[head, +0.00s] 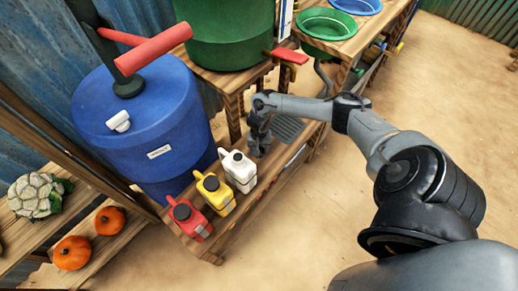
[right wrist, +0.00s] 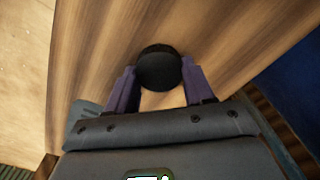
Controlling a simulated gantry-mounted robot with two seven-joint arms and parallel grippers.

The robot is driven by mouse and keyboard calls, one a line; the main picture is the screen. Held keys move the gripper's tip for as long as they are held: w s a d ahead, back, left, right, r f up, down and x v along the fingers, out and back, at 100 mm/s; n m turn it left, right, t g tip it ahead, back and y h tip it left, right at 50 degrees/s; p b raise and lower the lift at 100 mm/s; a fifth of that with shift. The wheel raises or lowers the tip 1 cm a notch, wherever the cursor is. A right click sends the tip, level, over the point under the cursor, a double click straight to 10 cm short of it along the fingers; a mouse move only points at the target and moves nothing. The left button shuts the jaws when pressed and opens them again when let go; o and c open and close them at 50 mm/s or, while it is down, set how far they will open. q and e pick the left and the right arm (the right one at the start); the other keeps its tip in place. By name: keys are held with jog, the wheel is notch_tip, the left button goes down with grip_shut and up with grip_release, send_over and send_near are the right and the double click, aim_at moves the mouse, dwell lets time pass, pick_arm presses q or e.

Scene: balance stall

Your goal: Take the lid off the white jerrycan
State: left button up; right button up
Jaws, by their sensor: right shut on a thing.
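The white jerrycan (head: 240,172) stands upright on the low wooden bench, behind the yellow jerrycan (head: 215,194) and the red jerrycan (head: 190,219). Those two have dark round lids on top; no such dark lid shows on the white one. My right gripper (head: 258,148) is just behind and to the right of the white jerrycan, apart from its top. In the right wrist view, my right gripper (right wrist: 160,85) is shut on a round black lid (right wrist: 158,68), with only wood beneath it. My left gripper is not in view.
A grey ridged plate (head: 288,130) lies on the bench (head: 210,250) behind the gripper. A large blue barrel (head: 155,150) with a pump stands to the left. A green drum (head: 225,40) is at the back. Pumpkins (head: 72,252) sit on a shelf at lower left.

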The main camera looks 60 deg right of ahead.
jog(key=shift+f, duration=0.15)
jog(key=o, duration=1.2)
jog(key=shift+c, duration=0.2)
